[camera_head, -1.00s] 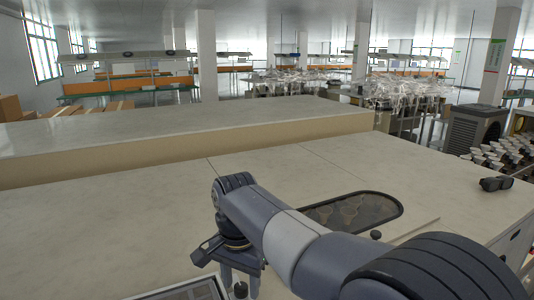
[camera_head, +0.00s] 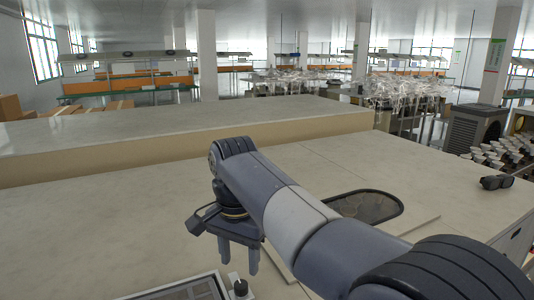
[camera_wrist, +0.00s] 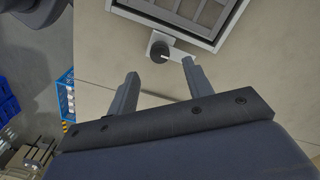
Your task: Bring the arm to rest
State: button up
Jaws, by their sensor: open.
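My gripper (camera_head: 238,262) hangs below the raised wrist of my arm, pointing down over the pale worktop (camera_head: 90,225). Its two fingers are apart with nothing between them. In the wrist view the open fingers (camera_wrist: 158,85) show above the bare worktop, with a black knob (camera_wrist: 160,52) just beyond them. The knob also shows in the head view (camera_head: 240,287), low and close to the fingers. It sits beside a framed tray or panel (camera_head: 185,290) with a dark inside, which also shows in the wrist view (camera_wrist: 205,40).
A dark oval window (camera_head: 385,206) with bulb-like shapes lies in the worktop, partly behind my arm. A small black object (camera_head: 497,182) lies near the right edge. A raised ledge (camera_head: 200,140) runs along the back. In the wrist view a blue crate (camera_wrist: 66,98) stands beyond the worktop edge.

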aim_at(242, 284)
notch_tip(242, 284, down, 6)
jog(key=shift+f+p, duration=0.1)
jog(key=shift+p, duration=0.25)
jog(key=n, duration=0.4)
jog(key=shift+n, duration=0.4)
jog(key=n+b, duration=0.1)
jog(key=n, duration=0.3)
jog(key=shift+n, duration=0.3)
jog(key=n+b, duration=0.3)
jog(key=n, duration=0.3)
jog(key=shift+n+b, duration=0.75)
jog(key=shift+n, duration=0.45)
jog(key=shift+d+r, duration=0.1)
jog(key=shift+r, duration=0.1)
